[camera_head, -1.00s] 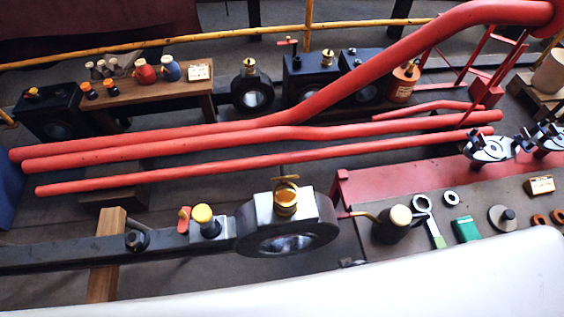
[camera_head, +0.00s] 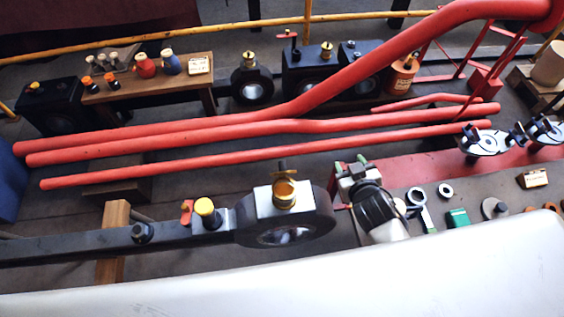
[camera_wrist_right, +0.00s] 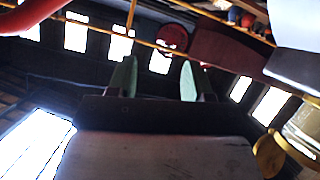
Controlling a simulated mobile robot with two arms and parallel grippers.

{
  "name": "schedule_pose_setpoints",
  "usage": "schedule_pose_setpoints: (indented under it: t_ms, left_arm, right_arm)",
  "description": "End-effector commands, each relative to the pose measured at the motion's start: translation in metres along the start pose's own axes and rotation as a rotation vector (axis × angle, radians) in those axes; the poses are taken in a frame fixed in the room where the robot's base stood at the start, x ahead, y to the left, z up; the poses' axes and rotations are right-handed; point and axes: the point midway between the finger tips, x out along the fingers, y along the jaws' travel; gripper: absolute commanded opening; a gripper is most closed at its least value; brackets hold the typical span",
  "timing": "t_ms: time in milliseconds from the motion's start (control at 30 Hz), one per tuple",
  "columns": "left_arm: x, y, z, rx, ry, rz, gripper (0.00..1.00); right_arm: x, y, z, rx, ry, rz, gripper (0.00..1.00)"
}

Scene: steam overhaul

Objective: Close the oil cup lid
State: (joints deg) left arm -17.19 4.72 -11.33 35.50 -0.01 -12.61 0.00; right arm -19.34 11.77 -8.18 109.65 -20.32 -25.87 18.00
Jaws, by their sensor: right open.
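The brass oil cup (camera_head: 284,195) stands on the pale block of the big black rod end (camera_head: 325,213). Its lid (camera_head: 282,168) stands up open above the cup's rim, seen nearly edge-on. My right gripper (camera_head: 350,164) is just right of the cup, apart from it, with its green fingertips pointing up and away. In the right wrist view the two green fingers (camera_wrist_right: 155,80) are spread with nothing between them. A brass part, likely the cup (camera_wrist_right: 268,155), shows at that view's lower right edge. My left gripper is not in view.
A yellow-capped fitting (camera_head: 207,213) and a small red piece (camera_head: 187,211) sit on the rod left of the cup. Long red pipes (camera_head: 270,155) run behind.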

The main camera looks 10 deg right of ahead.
Motion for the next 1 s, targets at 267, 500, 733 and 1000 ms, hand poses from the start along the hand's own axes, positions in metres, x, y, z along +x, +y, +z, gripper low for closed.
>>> schedule_pose_setpoints:
  t_ms: [267,500,733,1000]
  left_arm:
    - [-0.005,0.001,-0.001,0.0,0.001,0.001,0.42]
    - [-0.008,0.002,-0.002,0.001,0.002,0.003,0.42]
    - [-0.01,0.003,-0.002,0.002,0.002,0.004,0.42]
    - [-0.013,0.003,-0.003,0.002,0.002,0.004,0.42]
  right_arm:
    - [0.016,-0.014,-0.1,-0.163,0.63,-0.265,0.51]
    - [-0.01,-0.048,-0.117,-0.356,0.914,-0.769,0.51]
    - [-0.034,-0.054,-0.091,-0.49,0.91,-1.208,0.51]
    - [-0.045,-0.057,-0.079,-0.528,0.867,-1.374,0.51]
